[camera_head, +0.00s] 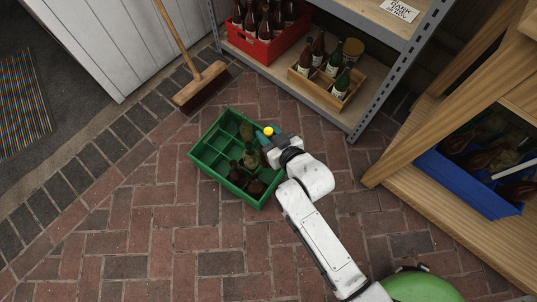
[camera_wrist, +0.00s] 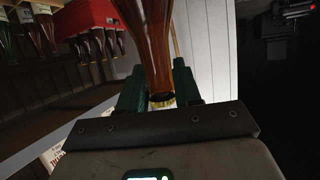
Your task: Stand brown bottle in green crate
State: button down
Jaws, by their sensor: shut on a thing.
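The green crate (camera_head: 201,165) stands on the brick floor in the head view. Several bottles (camera_head: 236,172) stand in its compartments toward the right and back, and its left compartments look empty. My gripper (camera_head: 265,138) is above the crate's right side. In the wrist view, its green fingers are shut around the neck of a brown glass bottle (camera_wrist: 158,45), close to its gold cap (camera_wrist: 162,102). In the head view, a yellow cap (camera_head: 268,131) shows at the gripper. The rest of the held bottle is largely hidden there, so I cannot tell whether its base touches the crate.
A broom (camera_head: 201,87) stands behind the crate. A metal shelf (camera_head: 358,115) at the back holds a red crate (camera_head: 255,48) and a wooden crate (camera_head: 318,90), both with bottles. A blue crate (camera_head: 468,193) sits in wooden shelving at right. The brick floor in front is clear.

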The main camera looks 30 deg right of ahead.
notch_tip(320, 180, down, 18)
jog(key=b, duration=0.9)
jog(key=shift+f, duration=0.1)
jog(key=shift+f, duration=0.15)
jog(key=c, duration=0.8)
grip_release()
jog(key=shift+s+r, duration=0.25)
jog(key=p+v, duration=0.5)
jog(key=v, duration=0.6)
jog(key=shift+s+d+r, duration=0.1)
jog(key=shift+s, duration=0.1)
